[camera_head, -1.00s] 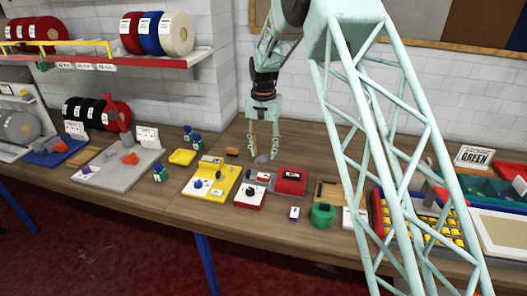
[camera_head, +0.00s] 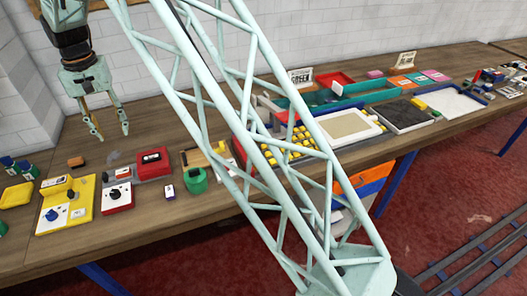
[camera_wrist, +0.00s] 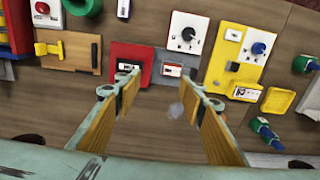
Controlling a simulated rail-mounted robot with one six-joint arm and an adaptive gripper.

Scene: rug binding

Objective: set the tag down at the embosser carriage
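My gripper (camera_head: 111,135) is open and empty, raised over the back of the bench behind the embosser. Its two spread fingers also show in the wrist view (camera_wrist: 165,115). The embosser has a red block (camera_head: 153,162), a grey carriage part (camera_head: 119,176) and a red-and-white dial unit (camera_head: 117,197). In the wrist view a small white label-like piece (camera_wrist: 172,70) lies at the carriage; I cannot tell whether it is the tag. A small translucent grey patch (camera_head: 114,157) lies on the wood behind the carriage, apart from it.
A yellow dial device (camera_head: 66,207) and yellow tray (camera_head: 16,195) stand left of the embosser. A green round container (camera_head: 195,182) and small white-and-purple block (camera_head: 169,191) are at its right. Wood behind the embosser is mostly clear.

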